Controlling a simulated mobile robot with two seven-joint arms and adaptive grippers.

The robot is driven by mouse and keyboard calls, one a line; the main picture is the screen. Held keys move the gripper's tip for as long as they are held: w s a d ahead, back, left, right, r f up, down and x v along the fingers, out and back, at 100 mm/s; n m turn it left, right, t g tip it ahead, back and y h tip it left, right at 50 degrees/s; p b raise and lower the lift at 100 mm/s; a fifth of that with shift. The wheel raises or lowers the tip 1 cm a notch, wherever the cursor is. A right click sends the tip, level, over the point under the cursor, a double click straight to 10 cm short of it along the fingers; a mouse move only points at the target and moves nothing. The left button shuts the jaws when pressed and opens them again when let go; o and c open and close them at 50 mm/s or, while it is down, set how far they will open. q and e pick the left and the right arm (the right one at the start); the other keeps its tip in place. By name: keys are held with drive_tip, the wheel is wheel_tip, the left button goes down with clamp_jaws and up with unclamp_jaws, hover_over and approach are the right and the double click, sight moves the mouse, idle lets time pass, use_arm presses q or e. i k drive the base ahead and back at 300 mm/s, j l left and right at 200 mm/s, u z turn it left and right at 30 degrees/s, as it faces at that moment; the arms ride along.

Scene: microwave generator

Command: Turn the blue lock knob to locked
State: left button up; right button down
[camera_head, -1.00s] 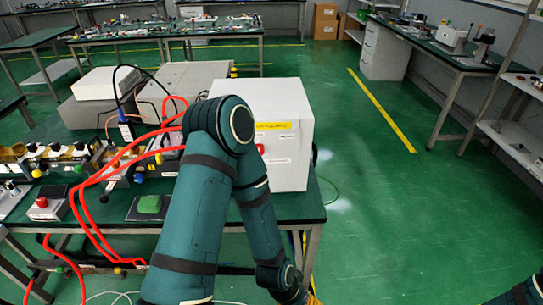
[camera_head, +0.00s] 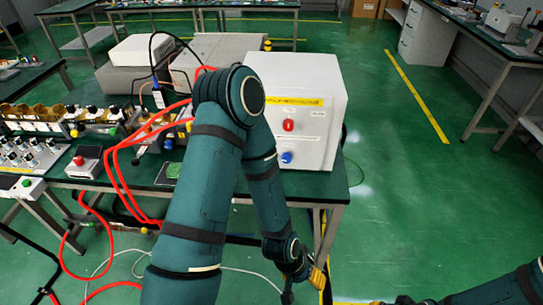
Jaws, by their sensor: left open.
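The blue lock knob (camera_head: 286,158) is on the lower front of a white box (camera_head: 322,88), below a red knob or button (camera_head: 288,125). I cannot read which setting it is at. My left arm reaches across the middle of the view, and its elbow and forearm hide part of the box's left side. My left gripper (camera_head: 302,284) hangs low, below and in front of the table edge. It is open, empty and well apart from the knob. At the bottom right my right arm shows, with a dark end at the frame edge; its fingers cannot be made out.
The box stands at the right end of a green-topped table (camera_head: 250,194). Red hoses (camera_head: 120,165) loop to the left of my arm. A small box with a red button (camera_head: 84,162) and rows of parts stand at left. The green floor right of the table is clear.

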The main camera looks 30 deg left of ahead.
sight(286, 157)
drive_tip(key=u, duration=0.9)
drive_tip(key=i, duration=0.35)
